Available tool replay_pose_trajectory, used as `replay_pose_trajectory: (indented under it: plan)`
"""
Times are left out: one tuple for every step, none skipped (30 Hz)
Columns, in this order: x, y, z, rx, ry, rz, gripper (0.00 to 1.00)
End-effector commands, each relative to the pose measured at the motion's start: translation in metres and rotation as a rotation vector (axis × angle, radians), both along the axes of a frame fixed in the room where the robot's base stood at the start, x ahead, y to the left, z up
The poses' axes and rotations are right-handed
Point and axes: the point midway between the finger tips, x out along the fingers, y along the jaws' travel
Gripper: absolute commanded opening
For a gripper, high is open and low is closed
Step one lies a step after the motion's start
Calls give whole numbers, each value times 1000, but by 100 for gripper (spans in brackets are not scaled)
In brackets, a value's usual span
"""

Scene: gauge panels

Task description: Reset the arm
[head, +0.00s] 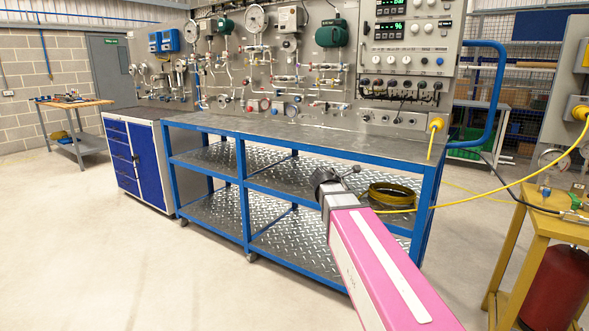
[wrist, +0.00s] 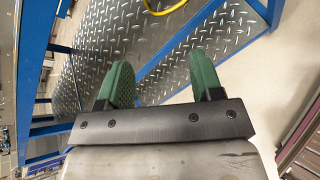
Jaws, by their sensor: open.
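My pink arm reaches forward in the head view from the bottom right toward the blue-framed bench (head: 300,135). My gripper shows clearly in the wrist view (wrist: 160,85) as two green fingers standing apart on a dark bar, with nothing between them. In the head view the wrist end (head: 330,185) is in front of the bench's lower shelves, and the fingers are hard to make out there. The wrist view shows a treadplate shelf (wrist: 225,35) and a blue frame bar beyond the fingers.
A coiled hose (head: 391,195) lies on the bench's middle shelf near my wrist. A yellow cable (head: 500,190) hangs across the right side. A yellow stand (head: 535,235) and a red cylinder (head: 552,285) are at right. A blue drawer cabinet (head: 135,165) stands left. Floor at front left is clear.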

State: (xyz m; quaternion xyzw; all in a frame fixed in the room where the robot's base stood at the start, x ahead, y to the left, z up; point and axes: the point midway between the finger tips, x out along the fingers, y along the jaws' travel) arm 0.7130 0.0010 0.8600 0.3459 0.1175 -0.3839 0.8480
Motion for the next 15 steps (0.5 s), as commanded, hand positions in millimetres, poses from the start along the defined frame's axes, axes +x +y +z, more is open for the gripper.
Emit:
replay_pose_trajectory:
  plan:
    - [-16,-8,-29,110,-1,-69,60]
    - [-24,-10,-45,185,-6,-116,60]
    - [-36,-14,-67,281,-12,-184,60]
    - [-44,-17,-82,352,-16,-239,60]
    - [-53,-19,-97,422,-20,-296,60]
    - [-66,-20,-116,512,-24,-376,60]
    - [-76,-22,-131,576,-27,-437,60]
    - [-86,-23,-144,637,-31,-502,60]
    - [-100,-24,-162,718,-35,-592,60]
    - [-110,-24,-175,775,-37,-661,60]
    - [-121,-23,-187,830,-40,-734,60]
    - [-135,-23,-203,898,-43,-832,60]
    - [-146,-22,-214,948,-45,-909,60]
    - [-157,-20,-224,993,-47,-984,60]
    - [-170,-18,-237,1045,-49,-1083,60]
